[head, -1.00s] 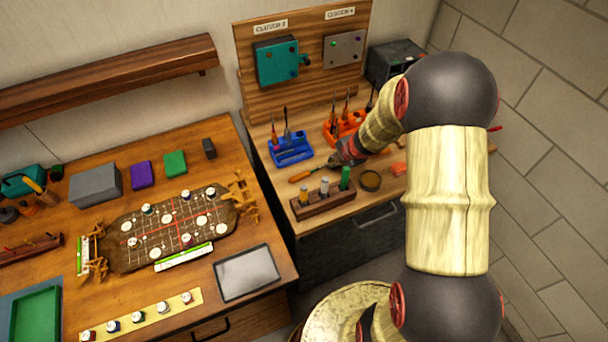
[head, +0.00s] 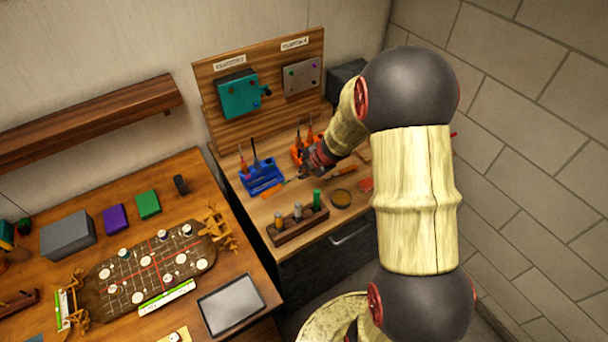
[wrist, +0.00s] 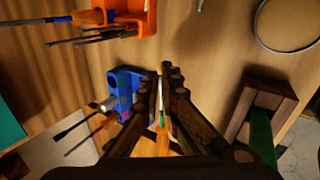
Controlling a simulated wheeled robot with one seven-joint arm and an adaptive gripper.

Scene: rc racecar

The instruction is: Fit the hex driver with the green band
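The hex driver has an orange handle (head: 274,189) and, in the wrist view, a green band (wrist: 162,119) below a thin pale shaft. My gripper (head: 305,174) is shut on it; in the wrist view its two fingers (wrist: 164,82) close in on either side of the shaft. The handle points left in the head view and overlaps the front edge of the blue holder (head: 260,178). The driver appears slightly above the bench. The contact itself is partly hidden by the fingers. The teal box (head: 238,93) and grey box (head: 302,77) are mounted on the upright wooden board.
An orange tool holder (head: 298,152) stands behind my gripper. A red-orange piece (head: 366,185) lies farther right. The neighbouring table (head: 190,260) holds a game board.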

